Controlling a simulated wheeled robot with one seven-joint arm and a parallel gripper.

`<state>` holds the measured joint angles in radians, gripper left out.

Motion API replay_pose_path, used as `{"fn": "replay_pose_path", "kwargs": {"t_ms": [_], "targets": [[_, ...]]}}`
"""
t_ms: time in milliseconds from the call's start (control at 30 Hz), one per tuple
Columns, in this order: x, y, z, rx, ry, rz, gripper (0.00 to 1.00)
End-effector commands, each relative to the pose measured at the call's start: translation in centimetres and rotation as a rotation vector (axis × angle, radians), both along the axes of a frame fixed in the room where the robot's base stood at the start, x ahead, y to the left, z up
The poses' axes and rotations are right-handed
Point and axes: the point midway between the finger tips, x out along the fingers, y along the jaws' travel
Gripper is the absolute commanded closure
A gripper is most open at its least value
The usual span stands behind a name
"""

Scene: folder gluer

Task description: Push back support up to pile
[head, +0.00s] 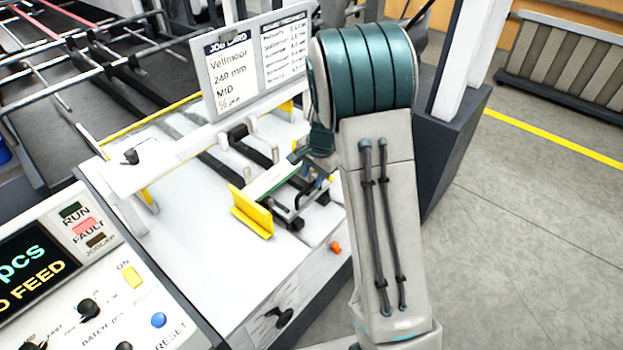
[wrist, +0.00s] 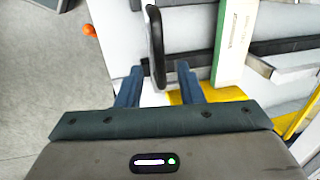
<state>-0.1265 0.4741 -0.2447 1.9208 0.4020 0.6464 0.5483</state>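The pile (head: 275,180), a narrow white and green stack, lies on the white machine bed. It also shows in the wrist view (wrist: 236,45). A yellow angled plate (head: 252,213) stands at its near end, and yellow shows in the wrist view (wrist: 215,95) below and right of the fingers. I cannot tell for sure which part is the back support. My gripper (wrist: 157,88) is open, with its two blue fingers on either side of an upright black plate or handle (wrist: 155,45). The fingers look apart from it.
An orange knob (head: 335,247) sits on the machine's side. A job card board (head: 232,75) stands behind the pile. Dark rails and guides (head: 250,145) lie beyond the pile. A control panel (head: 95,290) is at lower left. Open floor (head: 520,240) lies to the right.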

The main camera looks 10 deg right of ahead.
Motion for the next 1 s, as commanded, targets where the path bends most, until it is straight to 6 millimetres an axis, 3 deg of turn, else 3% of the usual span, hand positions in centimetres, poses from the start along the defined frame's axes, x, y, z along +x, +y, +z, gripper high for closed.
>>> {"fn": "replay_pose_path", "kwargs": {"t_ms": [233, 567, 700, 1000], "targets": [[0.4, 0.3, -2.4, 0.0, 0.001, 0.001, 0.66], [0.4, 0.4, -2.8, 0.0, 0.0, 0.002, 0.66], [0.4, 0.4, -2.7, 0.001, 0.0, 0.001, 0.99], [1.0, -0.3, -2.8, 0.0, -0.001, -0.015, 1.0]]}}
